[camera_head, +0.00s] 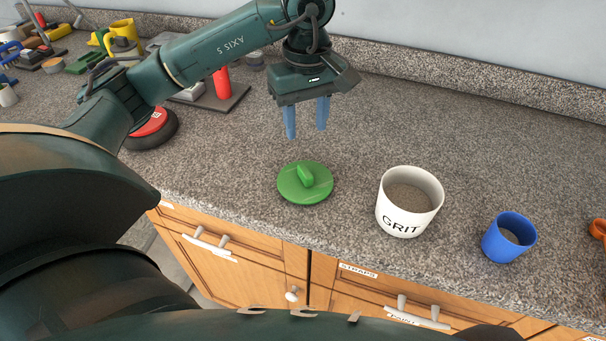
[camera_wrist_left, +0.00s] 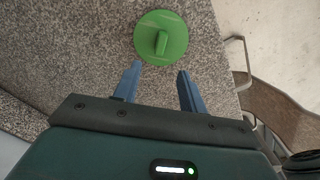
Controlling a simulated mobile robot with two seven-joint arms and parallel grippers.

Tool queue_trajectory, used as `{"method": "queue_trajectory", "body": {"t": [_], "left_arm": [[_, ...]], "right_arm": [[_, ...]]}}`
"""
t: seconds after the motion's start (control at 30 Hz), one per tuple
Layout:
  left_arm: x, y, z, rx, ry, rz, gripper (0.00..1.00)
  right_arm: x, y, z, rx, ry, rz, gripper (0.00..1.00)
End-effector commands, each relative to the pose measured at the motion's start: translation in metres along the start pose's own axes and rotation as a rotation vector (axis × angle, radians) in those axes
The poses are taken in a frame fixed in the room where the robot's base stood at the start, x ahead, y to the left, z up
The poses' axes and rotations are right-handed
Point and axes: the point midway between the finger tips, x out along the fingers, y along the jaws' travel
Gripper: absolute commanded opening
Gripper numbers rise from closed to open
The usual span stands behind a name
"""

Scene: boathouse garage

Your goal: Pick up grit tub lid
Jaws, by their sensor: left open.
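The grit tub lid (camera_head: 290,189) is a green disc with a raised green grip (camera_head: 305,176) on top. It lies flat on the speckled counter, left of the white tub marked GRIT (camera_head: 403,224), which is uncovered and holds grey-brown grit. My left gripper (camera_head: 307,134) is open, with two blue fingers pointing down above and behind the lid, apart from it. In the left wrist view the lid (camera_wrist_left: 175,30) lies beyond the gap between the fingertips (camera_wrist_left: 160,68), and nothing is between the fingers. My right gripper is not in view.
The counter behind the tub is clear.

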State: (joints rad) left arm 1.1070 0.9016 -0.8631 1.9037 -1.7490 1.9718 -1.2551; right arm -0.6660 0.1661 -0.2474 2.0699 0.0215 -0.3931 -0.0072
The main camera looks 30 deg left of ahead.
Motion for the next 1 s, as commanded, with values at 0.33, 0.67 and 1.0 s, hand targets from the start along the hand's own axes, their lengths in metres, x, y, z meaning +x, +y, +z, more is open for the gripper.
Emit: {"method": "queue_trajectory", "body": {"t": [0.33, 0.67, 1.0], "left_arm": [[0.059, -0.001, 0.001, 0.000, -0.005, -0.003, 0.42], [0.092, -0.003, 0.001, -0.001, -0.007, -0.005, 0.42], [0.118, -0.002, 0.001, 0.000, -0.004, 0.001, 0.42]], "right_arm": [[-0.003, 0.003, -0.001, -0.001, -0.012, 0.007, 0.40], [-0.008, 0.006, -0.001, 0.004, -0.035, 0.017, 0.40], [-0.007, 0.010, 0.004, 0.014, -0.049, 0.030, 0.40]]}}
